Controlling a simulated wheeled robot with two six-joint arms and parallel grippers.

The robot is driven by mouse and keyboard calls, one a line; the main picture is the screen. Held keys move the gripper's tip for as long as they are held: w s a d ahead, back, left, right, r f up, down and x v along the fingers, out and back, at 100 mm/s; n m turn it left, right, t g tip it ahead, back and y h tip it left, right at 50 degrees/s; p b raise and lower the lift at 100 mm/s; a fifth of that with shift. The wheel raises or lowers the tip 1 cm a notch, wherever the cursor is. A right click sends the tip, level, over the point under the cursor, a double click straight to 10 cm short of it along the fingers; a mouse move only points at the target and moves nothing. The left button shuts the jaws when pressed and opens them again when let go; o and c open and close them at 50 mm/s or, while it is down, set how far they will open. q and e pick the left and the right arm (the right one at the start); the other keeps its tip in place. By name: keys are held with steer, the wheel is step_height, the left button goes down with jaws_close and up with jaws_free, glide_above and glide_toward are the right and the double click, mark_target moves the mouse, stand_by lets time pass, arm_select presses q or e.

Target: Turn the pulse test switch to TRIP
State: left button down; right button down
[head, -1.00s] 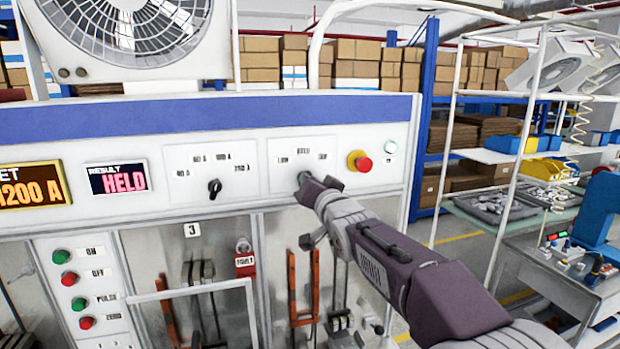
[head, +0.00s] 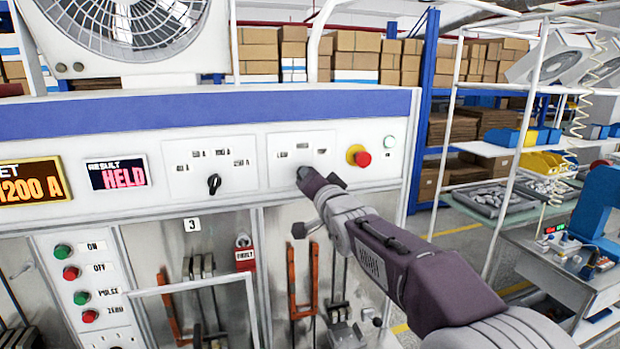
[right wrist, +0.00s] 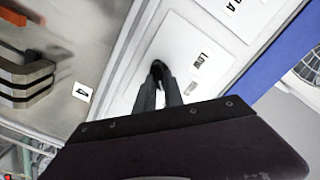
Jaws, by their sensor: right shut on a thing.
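My right gripper (head: 304,174) reaches the small white switch plate (head: 283,158) on the upper panel. It is shut on that plate's switch knob, which the fingers hide in the head view. In the right wrist view my two dark fingers (right wrist: 160,70) meet close together at the plate (right wrist: 180,62). The result display (head: 118,174) reads HELD. My left gripper is not in view.
A black rotary knob (head: 214,184) sits on the plate to the left. A red stop button (head: 361,158) and a pale green button (head: 389,142) are to the right. A red tag (head: 245,255) and orange handles (head: 292,282) are below. Green and red buttons (head: 70,272) line the lower left.

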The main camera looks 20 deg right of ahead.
steer(key=c, duration=1.4)
jaws_free()
steer(key=shift+c, duration=0.2)
steer(key=s+b, duration=0.2)
steer(key=s, duration=0.7)
steer(key=shift+d, duration=0.15)
steer(key=shift+w, duration=0.1)
